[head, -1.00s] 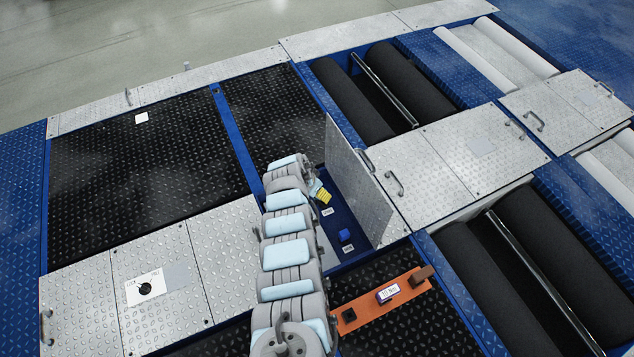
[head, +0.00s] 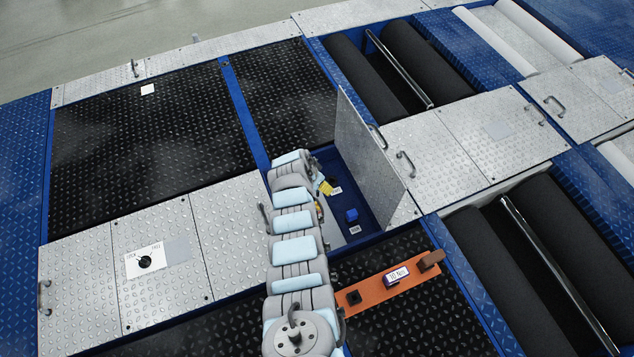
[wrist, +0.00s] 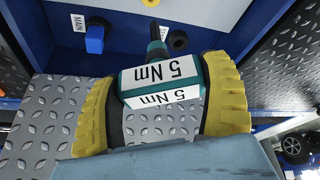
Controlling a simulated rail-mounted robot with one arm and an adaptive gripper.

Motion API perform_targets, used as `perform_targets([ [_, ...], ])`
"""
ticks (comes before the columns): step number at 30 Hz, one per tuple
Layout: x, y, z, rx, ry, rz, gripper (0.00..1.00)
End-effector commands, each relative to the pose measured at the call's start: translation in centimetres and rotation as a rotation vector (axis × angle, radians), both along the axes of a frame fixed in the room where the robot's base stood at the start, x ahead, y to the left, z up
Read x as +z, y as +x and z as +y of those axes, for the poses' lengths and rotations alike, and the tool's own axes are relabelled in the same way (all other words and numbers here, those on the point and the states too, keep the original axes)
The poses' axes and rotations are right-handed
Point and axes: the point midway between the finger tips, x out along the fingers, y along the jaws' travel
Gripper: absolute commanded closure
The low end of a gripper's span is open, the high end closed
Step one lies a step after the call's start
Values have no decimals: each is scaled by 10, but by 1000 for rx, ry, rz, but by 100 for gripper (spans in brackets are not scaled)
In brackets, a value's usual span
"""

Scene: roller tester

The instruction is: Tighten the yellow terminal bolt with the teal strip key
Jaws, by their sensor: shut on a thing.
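My gripper (wrist: 165,112) has yellow fingers shut on the teal key (wrist: 193,77), which carries white "5 Nm" labels. Its dark shaft points away from me toward the blue panel. I cannot tell whether the shaft touches anything. In the head view my gripper (head: 325,187) is at the open blue compartment (head: 375,212), partly hidden by my arm. The orange strip (head: 375,292) lies on the black plate in front, with an empty-looking dark square socket.
A blue knob (wrist: 95,38) labelled MAIN sits left of the key; it also shows in the head view (head: 351,215). The compartment's raised metal lid (head: 365,148) stands close on the right. A "10 Nm" key (head: 396,275) and a brown block (head: 431,260) are on the strip.

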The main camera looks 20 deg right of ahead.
Motion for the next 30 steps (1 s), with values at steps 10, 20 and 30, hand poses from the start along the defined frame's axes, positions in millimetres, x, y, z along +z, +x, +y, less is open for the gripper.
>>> perform_targets([
  [10,-20,0,0,1,0,0,60],
  [20,-47,-1,1,1,-1,1,60],
  [30,-59,-1,1,1,0,0,60],
])
